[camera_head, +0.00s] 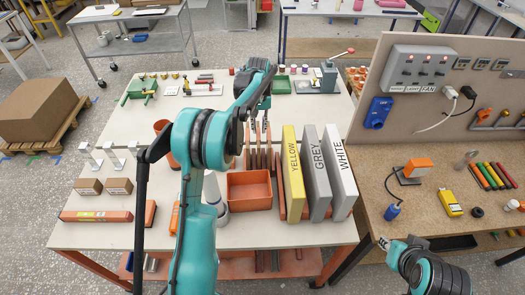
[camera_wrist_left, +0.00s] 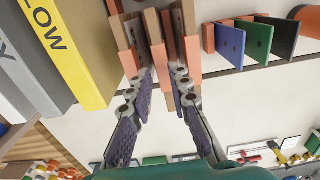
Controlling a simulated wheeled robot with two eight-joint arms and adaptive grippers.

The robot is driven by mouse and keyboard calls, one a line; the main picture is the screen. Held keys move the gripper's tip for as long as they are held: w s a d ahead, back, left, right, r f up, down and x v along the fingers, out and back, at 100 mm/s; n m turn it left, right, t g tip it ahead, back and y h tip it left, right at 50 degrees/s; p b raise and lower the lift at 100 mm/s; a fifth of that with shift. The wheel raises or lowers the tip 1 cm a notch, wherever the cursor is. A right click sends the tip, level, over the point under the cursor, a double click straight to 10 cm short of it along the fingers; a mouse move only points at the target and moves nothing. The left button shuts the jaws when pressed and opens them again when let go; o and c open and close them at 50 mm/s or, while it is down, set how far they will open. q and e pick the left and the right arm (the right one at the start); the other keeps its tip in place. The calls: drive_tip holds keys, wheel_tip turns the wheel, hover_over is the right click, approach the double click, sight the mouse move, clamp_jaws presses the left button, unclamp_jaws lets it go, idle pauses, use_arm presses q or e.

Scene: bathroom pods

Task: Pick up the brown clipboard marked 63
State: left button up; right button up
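Several brown clipboards stand upright on edge in an orange slotted rack (camera_wrist_left: 163,66). One brown clipboard (camera_wrist_left: 154,28) shows between the fingers of my left gripper in the left wrist view (camera_wrist_left: 158,40), with other brown boards just outside each finger. In the head view the left gripper (camera_head: 258,132) points down into the row of boards (camera_head: 263,160), left of the yellow binder. Its fingers look spread, one on each side of the middle board; firm contact is not visible. No number 63 is readable. My right gripper (camera_head: 388,244) is low at the right, its fingers unclear.
Yellow, grey and white binders (camera_head: 293,175) stand close right of the boards. An orange bin (camera_head: 250,191) sits in front. Blue, green and black boards (camera_wrist_left: 258,40) stand beside the rack in the wrist view. A workbench with a pegboard (camera_head: 440,150) is at right.

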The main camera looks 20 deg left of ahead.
sight(258, 133)
use_arm(q)
drive_tip(key=f, duration=0.4)
drive_tip(key=shift+w+a+f+b, duration=0.1)
drive_tip(key=shift+a+f+b, duration=0.15)
drive_tip(key=shift+f+b, duration=0.15)
drive_tip(key=shift+r, duration=0.1)
clamp_jaws()
